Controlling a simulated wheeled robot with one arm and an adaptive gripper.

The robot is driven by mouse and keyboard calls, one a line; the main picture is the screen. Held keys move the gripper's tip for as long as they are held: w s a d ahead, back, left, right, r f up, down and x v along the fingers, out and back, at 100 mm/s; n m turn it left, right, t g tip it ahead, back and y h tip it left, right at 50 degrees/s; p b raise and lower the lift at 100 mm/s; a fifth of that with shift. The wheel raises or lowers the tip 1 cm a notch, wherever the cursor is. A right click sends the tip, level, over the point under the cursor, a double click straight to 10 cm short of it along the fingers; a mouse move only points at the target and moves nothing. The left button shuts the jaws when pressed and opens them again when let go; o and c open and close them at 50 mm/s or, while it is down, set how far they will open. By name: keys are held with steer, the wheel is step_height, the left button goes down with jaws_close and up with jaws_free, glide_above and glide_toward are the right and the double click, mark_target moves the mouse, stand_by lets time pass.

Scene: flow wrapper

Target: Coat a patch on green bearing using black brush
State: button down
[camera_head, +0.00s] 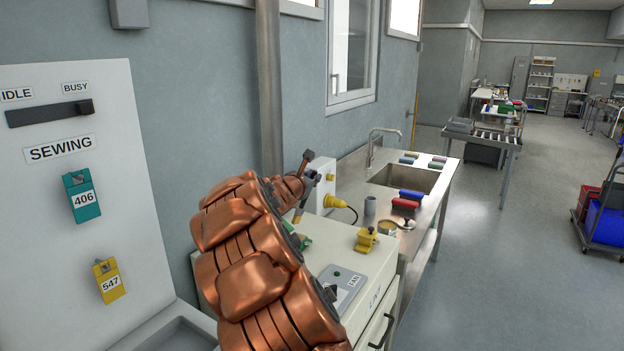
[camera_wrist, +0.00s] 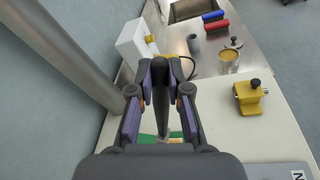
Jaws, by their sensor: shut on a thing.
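My gripper (camera_wrist: 160,90) is shut on the black brush (camera_wrist: 160,78), whose dark handle stands between the fingers in the wrist view. The green bearing (camera_wrist: 176,135) shows in part below my gripper in the wrist view, mostly hidden by the fingers and palm. In the head view a bit of green (camera_head: 303,239) shows behind my arm. I cannot tell whether the bristles touch the bearing.
An open can with tan contents (camera_wrist: 229,62) and a yellow clamp-like fixture (camera_wrist: 249,97) stand to the right. A grey cup (camera_head: 370,205), red roll (camera_head: 405,203) and blue roll (camera_head: 411,194) lie near the sink (camera_head: 405,178). A vertical pipe (camera_head: 269,90) rises close behind my arm.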

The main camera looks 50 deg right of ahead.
steer(key=shift+r+p, duration=1.15)
steer(key=shift+r, duration=0.4)
